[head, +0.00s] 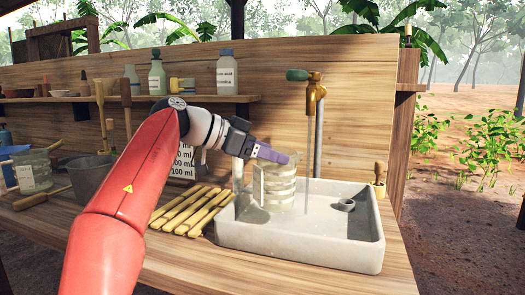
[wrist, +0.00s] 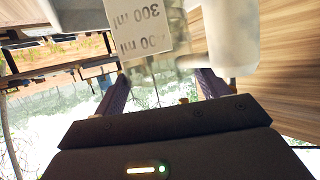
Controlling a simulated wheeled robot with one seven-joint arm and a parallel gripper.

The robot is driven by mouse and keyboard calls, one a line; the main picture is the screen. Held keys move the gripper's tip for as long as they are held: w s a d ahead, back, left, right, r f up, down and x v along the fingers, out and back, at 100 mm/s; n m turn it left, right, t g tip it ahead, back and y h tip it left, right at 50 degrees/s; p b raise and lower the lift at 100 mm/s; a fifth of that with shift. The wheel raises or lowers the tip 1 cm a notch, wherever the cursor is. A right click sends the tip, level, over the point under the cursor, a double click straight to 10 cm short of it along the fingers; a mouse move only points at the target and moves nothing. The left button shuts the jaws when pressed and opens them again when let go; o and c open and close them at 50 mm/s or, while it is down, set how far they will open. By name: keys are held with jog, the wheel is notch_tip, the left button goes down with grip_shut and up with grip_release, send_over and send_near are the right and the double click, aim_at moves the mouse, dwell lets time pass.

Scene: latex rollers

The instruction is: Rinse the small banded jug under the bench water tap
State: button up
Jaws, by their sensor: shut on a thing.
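The small banded jug (head: 281,190) is clear, with pale bands, and sits over the left part of the pale stone basin (head: 340,256). My gripper (head: 283,157) has purple fingers and is shut on the jug near its top. In the wrist view, clear glass (wrist: 160,75) shows between the fingers (wrist: 164,92). The brass bench water tap (head: 313,92), with a green handle, stands behind the basin, above and right of the jug. I cannot tell whether the jug touches the basin floor.
A yellow slatted rack (head: 192,210) lies left of the basin. A grey pot (head: 88,174) and a labelled glass jug (head: 34,172) stand farther left. Bottles (head: 157,75) line the shelf behind. A wooden-handled brush (head: 380,178) stands at the basin's right back corner.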

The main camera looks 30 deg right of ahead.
jog(key=d+p, duration=0.2)
jog(key=d, duration=0.9)
jog(key=shift+s+d, duration=0.25)
jog(key=shift+s, duration=0.15)
jog(key=shift+r, duration=0.1)
dwell(1.9)
jog(key=a+b, duration=0.2)
jog(key=a, duration=0.9)
jog(key=shift+w+a, duration=0.3)
jog(key=shift+a, duration=0.1)
